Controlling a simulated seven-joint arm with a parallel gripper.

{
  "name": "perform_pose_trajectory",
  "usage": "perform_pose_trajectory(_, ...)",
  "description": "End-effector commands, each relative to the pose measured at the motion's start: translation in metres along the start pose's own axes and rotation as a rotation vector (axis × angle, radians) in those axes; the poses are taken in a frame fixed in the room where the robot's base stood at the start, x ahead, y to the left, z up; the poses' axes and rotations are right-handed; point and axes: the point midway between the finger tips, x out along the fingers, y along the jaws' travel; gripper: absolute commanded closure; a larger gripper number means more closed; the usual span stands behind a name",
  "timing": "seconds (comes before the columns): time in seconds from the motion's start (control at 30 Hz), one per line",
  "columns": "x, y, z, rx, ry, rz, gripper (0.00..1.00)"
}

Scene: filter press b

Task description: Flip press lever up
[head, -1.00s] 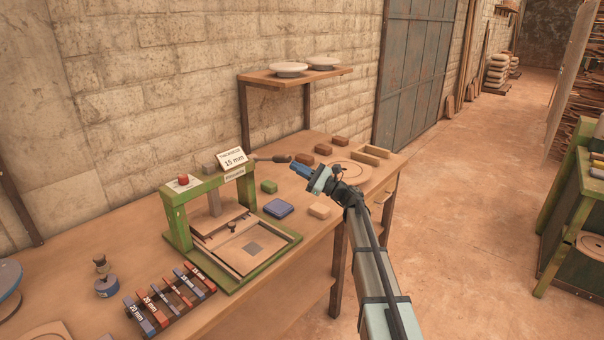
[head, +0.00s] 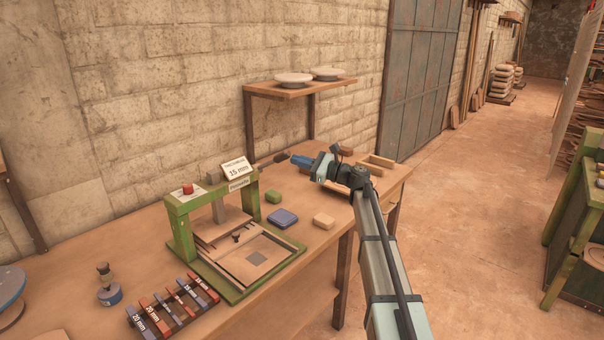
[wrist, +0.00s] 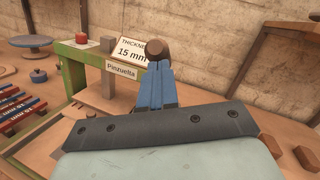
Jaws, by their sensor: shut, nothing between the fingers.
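The green press (head: 185,235) stands on the bench, with a card reading 15 mm on its top beam. Its lever (head: 281,157) sticks out to the right of the beam, roughly level, with a dark handle. In the wrist view the round brown end of the lever (wrist: 156,49) shows just beyond my fingertips. My gripper (head: 293,160) is shut and empty, its blue fingers pointing at the lever's end from the right. It also shows in the wrist view (wrist: 158,68). I cannot tell whether the fingers touch the handle. The lever's shaft is mostly hidden in the wrist view.
A blue block (head: 283,217), a green block (head: 273,196) and a pale block (head: 323,221) lie on the bench below my gripper. Colored thickness bars (head: 172,305) lie at the front left. A shelf (head: 300,88) with two round plates stands behind.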

Motion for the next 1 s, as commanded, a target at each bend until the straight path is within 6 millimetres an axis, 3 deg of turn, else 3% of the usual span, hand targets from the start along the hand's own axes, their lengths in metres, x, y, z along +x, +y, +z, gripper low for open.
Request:
perform_pose_trajectory(0.5,0.067,-0.048,0.06,0.136,0.389,0.144,1.0)
perform_pose_trajectory(1.0,0.146,-0.083,0.081,0.274,0.764,0.279,1.0)
